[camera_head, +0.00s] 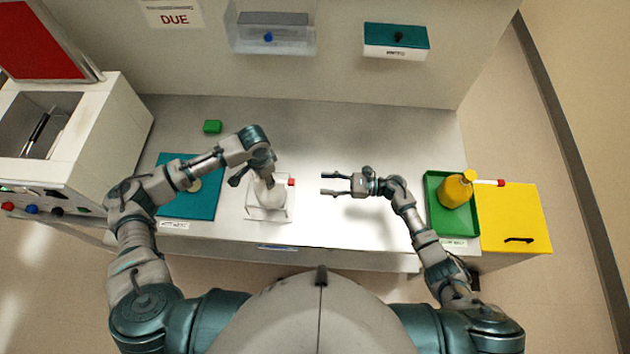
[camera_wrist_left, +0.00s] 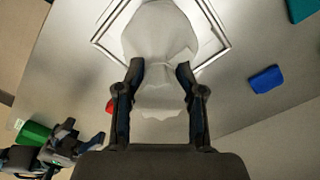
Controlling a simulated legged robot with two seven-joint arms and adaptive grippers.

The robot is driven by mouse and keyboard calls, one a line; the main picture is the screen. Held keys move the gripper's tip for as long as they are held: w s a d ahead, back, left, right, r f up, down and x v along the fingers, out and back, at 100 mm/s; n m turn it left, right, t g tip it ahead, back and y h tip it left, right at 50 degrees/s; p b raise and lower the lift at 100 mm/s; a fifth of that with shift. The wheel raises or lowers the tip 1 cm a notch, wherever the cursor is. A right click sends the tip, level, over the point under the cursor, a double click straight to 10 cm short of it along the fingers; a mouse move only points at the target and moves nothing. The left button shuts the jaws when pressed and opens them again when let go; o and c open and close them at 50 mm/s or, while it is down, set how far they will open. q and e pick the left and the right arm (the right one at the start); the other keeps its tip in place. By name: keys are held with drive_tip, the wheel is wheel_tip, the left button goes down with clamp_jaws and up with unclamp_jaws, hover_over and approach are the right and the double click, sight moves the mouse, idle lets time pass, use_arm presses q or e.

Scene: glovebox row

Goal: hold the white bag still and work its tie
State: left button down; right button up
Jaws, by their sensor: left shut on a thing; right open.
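The white bag (camera_head: 270,194) stands inside a clear, open-topped holder (camera_head: 250,213) on the bench. In the left wrist view the bag (camera_wrist_left: 158,40) has a full body and a narrower neck with a flared edge. My left gripper (camera_head: 255,177) is shut on the bag's neck; its two fingers (camera_wrist_left: 160,75) press in from both sides. A small red piece (camera_head: 291,182) shows beside the bag; I cannot tell whether it is the tie. My right gripper (camera_head: 328,184) is open and empty, to the right of the bag and apart from it.
A green tray (camera_head: 435,190) with a yellow bottle (camera_head: 456,190) stands at the right. The bench (camera_head: 380,140) between is clear.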

idle(0.3)
use_arm(q)
drive_tip(key=c, duration=0.6)
unclamp_jaws()
drive_tip(key=shift+a, duration=0.1)
drive_tip(key=shift+c, duration=0.2)
